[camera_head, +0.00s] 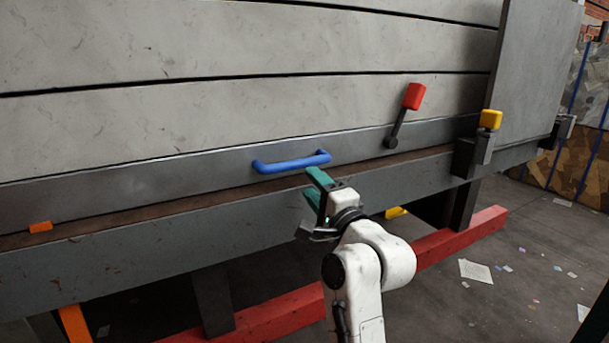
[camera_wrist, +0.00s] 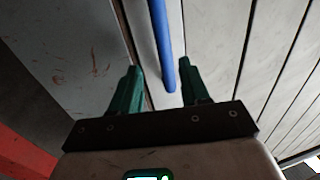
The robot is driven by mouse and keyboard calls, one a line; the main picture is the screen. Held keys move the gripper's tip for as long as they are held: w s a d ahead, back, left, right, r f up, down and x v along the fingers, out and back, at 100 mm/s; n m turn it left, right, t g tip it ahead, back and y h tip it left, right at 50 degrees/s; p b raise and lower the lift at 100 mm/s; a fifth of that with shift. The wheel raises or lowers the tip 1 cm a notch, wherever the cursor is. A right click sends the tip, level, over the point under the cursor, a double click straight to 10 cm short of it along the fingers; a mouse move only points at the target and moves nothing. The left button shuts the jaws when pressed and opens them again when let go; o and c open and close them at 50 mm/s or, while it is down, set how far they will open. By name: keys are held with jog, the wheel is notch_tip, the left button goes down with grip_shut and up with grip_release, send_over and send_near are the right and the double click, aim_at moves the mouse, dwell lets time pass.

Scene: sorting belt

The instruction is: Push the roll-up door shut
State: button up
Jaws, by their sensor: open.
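The roll-up door (camera_head: 270,105) is made of wide grey slats and fills the upper part of the head view. Its lower bar reaches down close to the dark sill; I cannot tell whether it touches. A blue handle (camera_head: 291,162) sits on that bar, and it also shows in the wrist view (camera_wrist: 162,45). My gripper (camera_head: 315,190) has green fingers and is open and empty, just below and right of the handle. In the wrist view my gripper (camera_wrist: 158,80) has the blue handle's end between and beyond its fingertips; contact cannot be told.
A lever with a red knob (camera_head: 413,96) is right of the handle. A yellow-topped block (camera_head: 490,119) stands at the frame's right end. An orange block (camera_head: 41,226) lies on the sill at left. A red beam (camera_head: 450,240) runs low beneath the frame. Scraps litter the floor (camera_head: 520,250).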

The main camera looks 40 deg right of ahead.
jog(key=shift+v, duration=1.3)
jog(key=s+a+f+n+g+y, duration=0.1)
jog(key=s+a+f+n+g, duration=0.2)
jog(key=f, duration=0.5)
jog(key=s+a+f+n+g+y, duration=0.1)
jog(key=s+f+n+g+y, duration=0.15)
jog(key=f+n, duration=0.4)
jog(key=s+a+f+n+g+y, duration=0.1)
jog(key=s+a+f+n+g, duration=0.15)
jog(key=f, duration=0.65)
jog(key=s+a+f+n+g, duration=0.35)
jog(key=s+f, duration=0.25)
jog(key=s, duration=0.2)
jog(key=s+a+f+n+g, duration=0.25)
jog(key=s+f+g, duration=0.2)
jog(key=s, duration=0.25)
jog(key=s+a+f+n+g, duration=0.2)
jog(key=s+f+n+g, duration=0.1)
jog(key=s+f, duration=0.4)
notch_tip(320, 180, up, 19)
jog(key=p, duration=1.7)
jog(key=shift+t+y+p, duration=0.3)
jog(key=shift+y+p, duration=0.1)
jog(key=shift+y, duration=0.05)
jog(key=shift+w, duration=0.1)
jog(key=shift+c, duration=0.2)
